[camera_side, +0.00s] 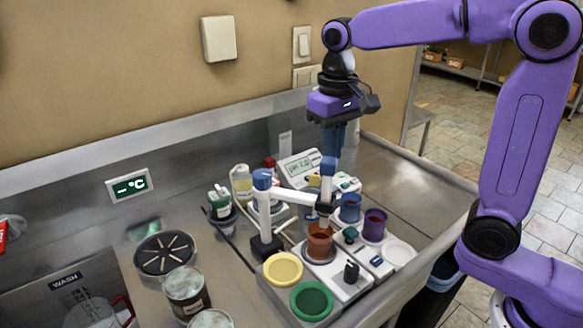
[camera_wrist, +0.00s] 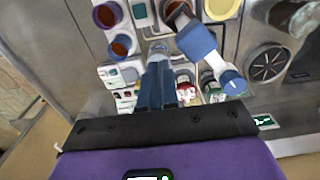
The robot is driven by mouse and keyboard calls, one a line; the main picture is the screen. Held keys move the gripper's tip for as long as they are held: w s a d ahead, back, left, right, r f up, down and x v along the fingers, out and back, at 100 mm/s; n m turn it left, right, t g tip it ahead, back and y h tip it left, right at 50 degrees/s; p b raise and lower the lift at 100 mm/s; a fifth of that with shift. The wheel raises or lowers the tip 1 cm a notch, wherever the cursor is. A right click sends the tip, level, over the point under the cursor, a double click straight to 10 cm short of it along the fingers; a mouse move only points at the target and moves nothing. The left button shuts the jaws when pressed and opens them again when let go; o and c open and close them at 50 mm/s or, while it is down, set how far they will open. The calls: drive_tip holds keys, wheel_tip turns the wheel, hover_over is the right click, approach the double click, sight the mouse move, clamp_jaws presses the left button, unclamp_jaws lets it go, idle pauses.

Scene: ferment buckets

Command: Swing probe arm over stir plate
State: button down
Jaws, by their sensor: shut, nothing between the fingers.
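The probe arm (camera_side: 290,197) is a jointed white arm on a dark base with blue caps. Its outer end, with a grey probe holder, is over or beside a brown cup (camera_side: 319,243) on a white stir plate (camera_side: 347,287). In the wrist view the blue outer end of the probe arm (camera_wrist: 197,40) partly covers that cup. My gripper (camera_side: 331,153) points down, its blue fingers shut and empty, close to the blue cap at the arm's outer end. In the wrist view my gripper (camera_wrist: 158,64) is beside the arm; contact cannot be told.
A blue cup (camera_side: 349,208) and a purple cup (camera_side: 374,225) stand to the right, near a bare white disc (camera_side: 399,252). Yellow (camera_side: 283,269) and green (camera_side: 311,300) round pieces are in front. Bottles (camera_side: 220,203) and a meter (camera_side: 299,168) stand behind. The counter at right is clear.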

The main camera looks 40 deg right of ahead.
drive_tip(key=shift+w+d, duration=0.15)
drive_tip(key=shift+w, duration=0.05)
wheel_tip(320, 180, up, 6)
idle(0.8)
idle(1.5)
